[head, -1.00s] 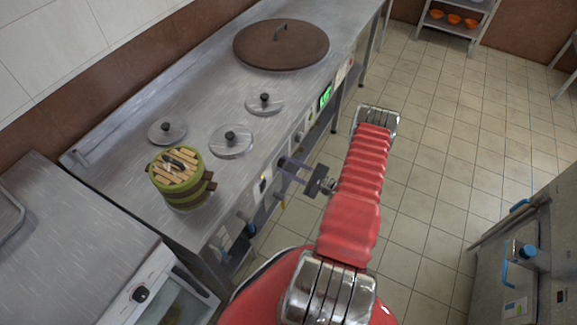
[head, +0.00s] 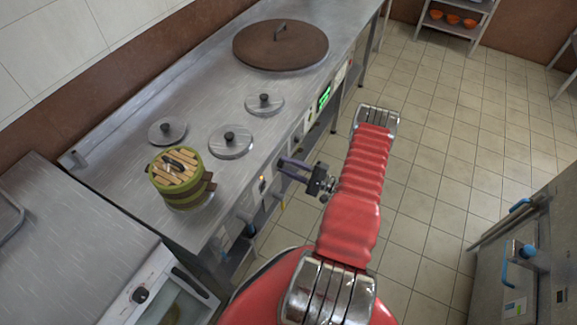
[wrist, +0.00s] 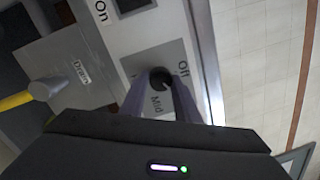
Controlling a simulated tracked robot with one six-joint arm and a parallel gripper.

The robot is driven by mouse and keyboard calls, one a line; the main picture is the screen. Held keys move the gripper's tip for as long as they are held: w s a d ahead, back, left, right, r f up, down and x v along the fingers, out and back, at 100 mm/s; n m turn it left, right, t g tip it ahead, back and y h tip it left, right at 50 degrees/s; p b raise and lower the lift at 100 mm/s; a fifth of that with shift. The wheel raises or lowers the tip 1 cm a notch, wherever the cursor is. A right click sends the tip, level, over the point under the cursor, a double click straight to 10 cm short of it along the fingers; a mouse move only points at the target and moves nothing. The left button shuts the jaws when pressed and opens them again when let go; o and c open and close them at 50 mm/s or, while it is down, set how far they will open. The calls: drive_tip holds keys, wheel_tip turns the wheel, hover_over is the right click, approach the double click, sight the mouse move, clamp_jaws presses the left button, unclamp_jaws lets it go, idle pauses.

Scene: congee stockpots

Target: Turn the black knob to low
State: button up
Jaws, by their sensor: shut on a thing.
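The black knob (wrist: 160,78) sits on a grey plate on the counter's front panel. The word "Off" shows to its right and "Mid" below it. Any other label is hidden, and I cannot tell exactly where its pointer stands. My gripper (wrist: 160,88) is shut on the knob, with one purple-grey finger on each side. In the head view my gripper (head: 284,167) reaches the counter's front, and the knob is hidden there.
A yellow-handled drain lever (wrist: 22,99) is left of the knob in the wrist view. A green display (head: 324,97) is farther along the panel. A green pot (head: 186,199) with a slatted lid stands on the steel counter (head: 205,95). Open tiled floor lies to the right.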

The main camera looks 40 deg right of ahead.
drive_tip(key=shift+a+f, duration=0.1)
drive_tip(key=o, duration=1)
drive_tip(key=shift+o, duration=0.2)
drive_tip(key=v, duration=1.3)
drive_tip(key=shift+s, duration=0.4)
drive_tip(key=shift+f, duration=0.1)
